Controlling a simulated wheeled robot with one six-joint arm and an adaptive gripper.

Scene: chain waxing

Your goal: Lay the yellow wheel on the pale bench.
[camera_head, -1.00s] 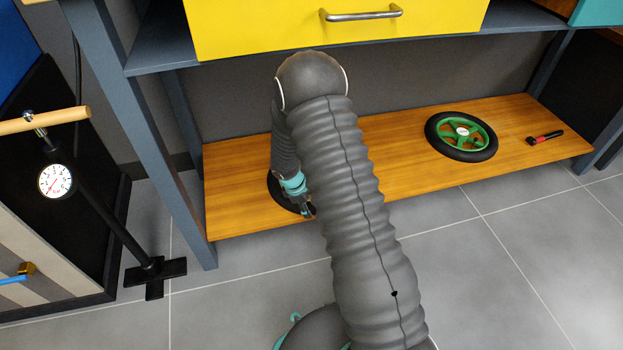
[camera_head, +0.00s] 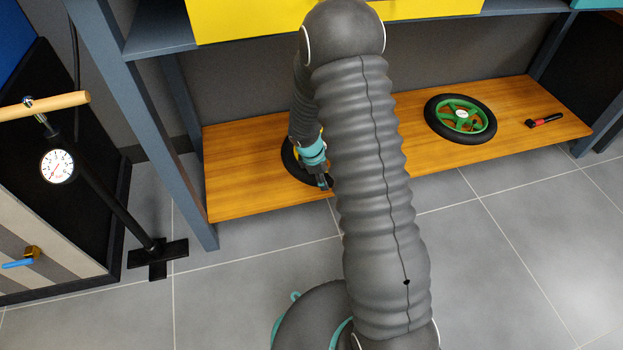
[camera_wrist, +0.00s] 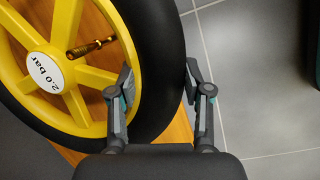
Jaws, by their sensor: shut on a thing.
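The yellow wheel (camera_wrist: 92,77) has a black tyre, yellow spokes, a brass valve and a white hub label reading "2.0 bar". My gripper (camera_wrist: 158,80) is shut on its tyre and rim, one finger on each side. In the head view, my arm hides most of the wheel (camera_head: 291,159), and my gripper (camera_head: 325,183) is at the front edge of the wooden lower shelf. The wheel appears over that shelf; I cannot tell if it touches it. No pale bench can be made out.
The wooden shelf (camera_head: 235,190) also holds a green wheel (camera_head: 489,122) and a red-and-black tool (camera_head: 545,120) at right. A yellow drawer front (camera_head: 240,18) hangs above. A grey leg (camera_head: 150,130) and a floor pump (camera_head: 120,215) stand left. Grey floor is free in front.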

